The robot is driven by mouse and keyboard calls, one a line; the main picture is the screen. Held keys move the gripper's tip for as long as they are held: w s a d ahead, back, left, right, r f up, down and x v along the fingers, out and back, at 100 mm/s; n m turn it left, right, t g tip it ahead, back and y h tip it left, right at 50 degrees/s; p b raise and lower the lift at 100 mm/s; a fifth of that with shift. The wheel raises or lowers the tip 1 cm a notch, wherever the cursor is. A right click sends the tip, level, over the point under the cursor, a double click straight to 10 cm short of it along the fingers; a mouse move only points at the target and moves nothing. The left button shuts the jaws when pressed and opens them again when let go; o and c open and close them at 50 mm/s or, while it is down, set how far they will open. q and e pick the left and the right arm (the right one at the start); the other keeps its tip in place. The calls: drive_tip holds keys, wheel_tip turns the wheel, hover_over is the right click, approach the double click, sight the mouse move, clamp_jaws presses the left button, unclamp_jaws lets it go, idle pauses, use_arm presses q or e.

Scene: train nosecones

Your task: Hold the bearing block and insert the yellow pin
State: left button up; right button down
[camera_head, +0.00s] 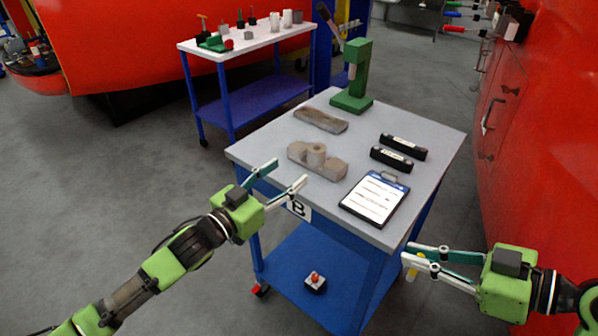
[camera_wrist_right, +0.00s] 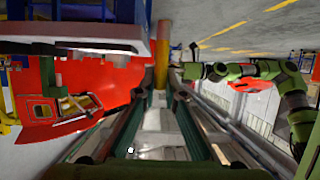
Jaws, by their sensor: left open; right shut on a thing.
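The bearing block (camera_head: 326,166), a grey-brown piece with a round boss in its middle, lies on the grey top of the cart (camera_head: 262,150). My left gripper (camera_head: 287,174) is open and empty, just in front of the block at the cart's near-left edge. It appears apart from the block. My right gripper (camera_head: 408,252) is shut on the yellow pin (camera_head: 413,269), out beyond the cart's right front corner. The yellow pin also shows upright between the fingertips in the right wrist view (camera_wrist_right: 162,62).
A flat brown piece (camera_head: 321,120), a green press (camera_head: 354,80), two black bars (camera_head: 392,158) and a clipboard (camera_head: 374,199) are on the cart top. A small object with an orange top (camera_head: 315,280) sits on the lower blue shelf. Red bodywork (camera_head: 550,130) stands at right.

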sight(317, 150)
use_arm(q)
drive_tip(key=shift+x, duration=0.85)
use_arm(e)
drive_tip(key=w+a+r+n+g, duration=0.1)
drive_tip(key=w+a+r, duration=0.5)
drive_tip(key=w+a, duration=0.35)
drive_tip(key=w+a+r, duration=0.6)
drive_tip(key=w+a, duration=0.2)
drive_tip(key=a, duration=0.3)
use_arm(q)
drive_tip(key=x, duration=1.1)
drive_tip(key=shift+w+d, duration=0.1)
use_arm(e)
drive_tip(key=w+d+r+m+t+h, duration=0.1)
drive_tip(key=w+d+r+m+t, duration=0.1)
drive_tip(key=w, duration=1.1)
wheel_tip(317, 150, up, 2)
drive_tip(key=shift+w+r+m+t+h, duration=0.15)
drive_tip(key=shift+m+t+h, duration=0.25)
drive_tip(key=shift+m+t, duration=0.15)
use_arm(q)
drive_tip(key=shift+c, duration=0.4)
